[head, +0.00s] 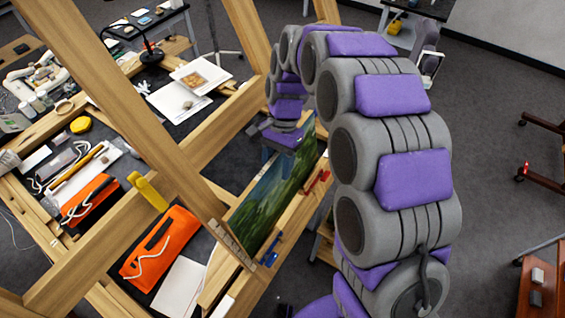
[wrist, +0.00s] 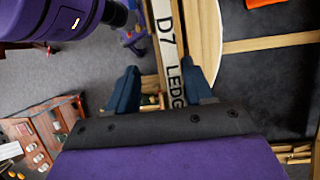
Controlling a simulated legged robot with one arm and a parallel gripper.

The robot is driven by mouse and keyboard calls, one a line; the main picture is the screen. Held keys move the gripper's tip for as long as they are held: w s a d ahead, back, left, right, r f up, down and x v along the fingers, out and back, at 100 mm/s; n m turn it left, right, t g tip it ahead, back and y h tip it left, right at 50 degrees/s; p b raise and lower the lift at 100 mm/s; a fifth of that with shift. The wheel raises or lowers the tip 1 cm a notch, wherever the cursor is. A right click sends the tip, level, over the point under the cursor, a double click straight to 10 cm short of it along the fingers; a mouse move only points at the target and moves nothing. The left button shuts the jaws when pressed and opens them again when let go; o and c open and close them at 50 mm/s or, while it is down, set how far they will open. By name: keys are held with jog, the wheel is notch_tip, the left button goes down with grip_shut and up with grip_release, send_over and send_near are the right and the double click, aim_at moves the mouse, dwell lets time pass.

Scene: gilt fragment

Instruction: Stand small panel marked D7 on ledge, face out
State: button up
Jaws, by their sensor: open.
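A small painted panel (head: 272,200), green and blue, stands tilted on a wooden ledge (head: 262,262) against the easel in the head view. I see no D7 mark on its painted face. In the wrist view a white strip lettered "D7 LEDGE" (wrist: 167,40) runs between my fingers, its lower end hidden by the gripper body. My gripper (wrist: 163,90) has its two blue fingers apart, one on each side of the strip. In the head view my gripper (head: 279,146) is at the panel's upper edge; contact cannot be told.
Easel beams (head: 115,95) cross the left side. Orange pouches (head: 160,247), papers and tools lie on the dark table behind them. A red clamp (head: 317,182) and a blue clamp (head: 269,250) sit along the ledge.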

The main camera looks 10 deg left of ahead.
jog(key=shift+a+f, duration=0.1)
jog(key=shift+a, duration=0.4)
jog(key=shift+a+p+v, duration=0.45)
jog(key=shift+p+v, duration=2.25)
jog(key=shift+v, duration=5.95)
jog(key=s+d+f+n+t+b, duration=0.1)
jog(key=s+d+f+b, duration=0.35)
jog(key=d+b, duration=0.2)
jog(key=s+d+f+n+b, duration=0.1)
jog(key=s+d+f+b, duration=0.3)
jog(key=s+d+b, duration=0.25)
jog(key=s+d+f+n+t+b, duration=0.1)
jog(key=s+d+f+b, duration=0.4)
jog(key=s+f, duration=0.5)
jog(key=s+d+f+n+b, duration=0.1)
jog(key=s+d+f+b, duration=0.5)
jog(key=s+f+b, duration=0.2)
notch_tip(320, 180, down, 3)
jog(key=s, duration=0.3)
jog(key=shift+r+n+t+h, duration=0.2)
jog(key=shift+n+t+h, duration=0.1)
jog(key=shift+n+t, duration=0.1)
